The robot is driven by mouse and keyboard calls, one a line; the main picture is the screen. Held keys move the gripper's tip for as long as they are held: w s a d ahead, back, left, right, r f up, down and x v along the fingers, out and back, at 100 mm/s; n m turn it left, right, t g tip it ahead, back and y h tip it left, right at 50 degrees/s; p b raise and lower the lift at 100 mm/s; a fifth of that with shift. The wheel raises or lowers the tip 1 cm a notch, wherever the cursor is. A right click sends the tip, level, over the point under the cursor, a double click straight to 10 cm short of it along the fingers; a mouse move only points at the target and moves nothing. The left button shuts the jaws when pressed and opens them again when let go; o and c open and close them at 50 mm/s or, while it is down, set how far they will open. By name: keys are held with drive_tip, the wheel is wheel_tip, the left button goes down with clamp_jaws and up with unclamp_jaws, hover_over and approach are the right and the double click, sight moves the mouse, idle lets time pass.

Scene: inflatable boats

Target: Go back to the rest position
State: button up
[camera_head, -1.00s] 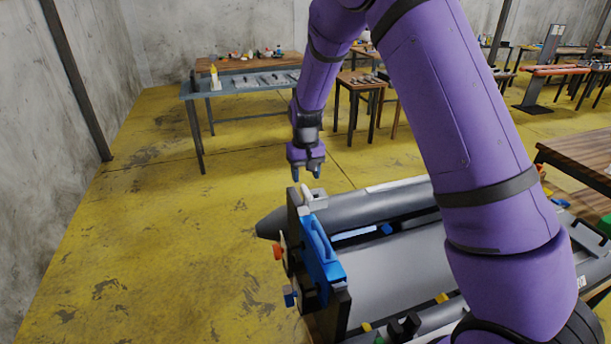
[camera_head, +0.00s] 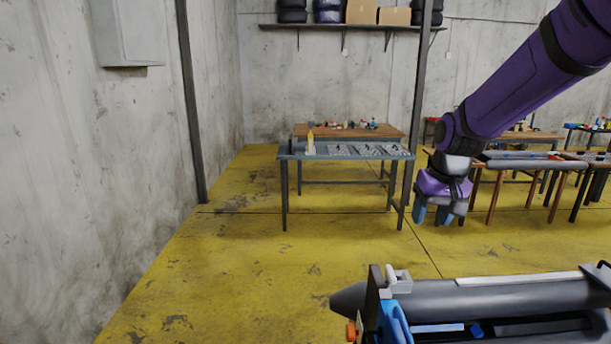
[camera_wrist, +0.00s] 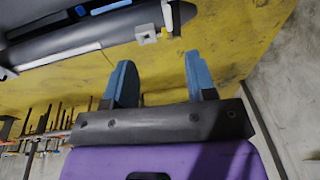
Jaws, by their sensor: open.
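My gripper (camera_head: 436,215) hangs from my purple arm at the right of the head view, its blue fingers pointing down. It is above and apart from the grey inflatable boat (camera_head: 500,296), with open floor showing behind it. In the wrist view my gripper (camera_wrist: 162,85) has its two blue fingers spread, with nothing between them but yellow floor. The boat also shows in the wrist view (camera_wrist: 85,40), at the upper left. A light grey block (camera_head: 398,281) sits at the boat's end beside a blue part (camera_head: 396,325).
A grey metal table (camera_head: 345,152) with a yellow bottle (camera_head: 310,142) stands ahead. Wooden tables (camera_head: 520,166) stand at the right. A concrete wall (camera_head: 80,180) is on the left. The yellow floor (camera_head: 260,270) is clear between wall and boat.

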drive_tip(key=s+d+r+t, duration=0.1)
drive_tip(key=s+r, duration=0.2)
drive_tip(key=s, duration=0.6)
drive_tip(key=s+d+r+t, duration=0.1)
drive_tip(key=s+r, duration=0.3)
drive_tip(key=s, duration=0.5)
drive_tip(key=s+d+r+t+h, duration=0.1)
drive_tip(key=s+r, duration=0.2)
drive_tip(key=s, duration=0.6)
drive_tip(key=shift+d+r, duration=0.15)
drive_tip(key=shift+d, duration=0.25)
